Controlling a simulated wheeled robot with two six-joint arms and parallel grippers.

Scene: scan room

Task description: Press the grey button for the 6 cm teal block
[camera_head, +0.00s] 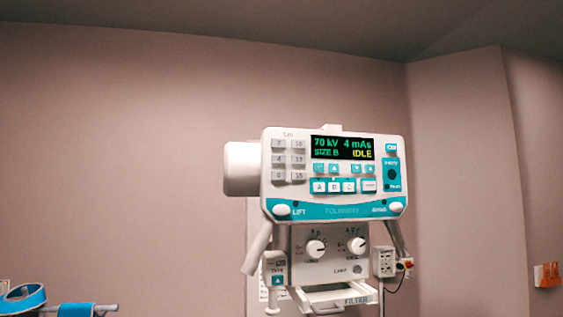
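A white X-ray control head (390,147) hangs in the centre right of the head view, facing me. On its left side is a keypad of small grey buttons in two columns and three rows. The lower-left grey button (278,176) seems to read 6, but the print is small and blurred. A display (342,148) beside the keypad reads 70 kV, 4 mAs, SIZE B and IDLE. No teal block can be made out. Neither of my grippers is in view.
Below the head are two white knobs (316,249), a tray marked FILTER (345,299) and angled side handles (257,249). Blue-banded objects (22,298) show at the bottom left. An orange item (547,274) is on the right wall. Space left of the head looks open.

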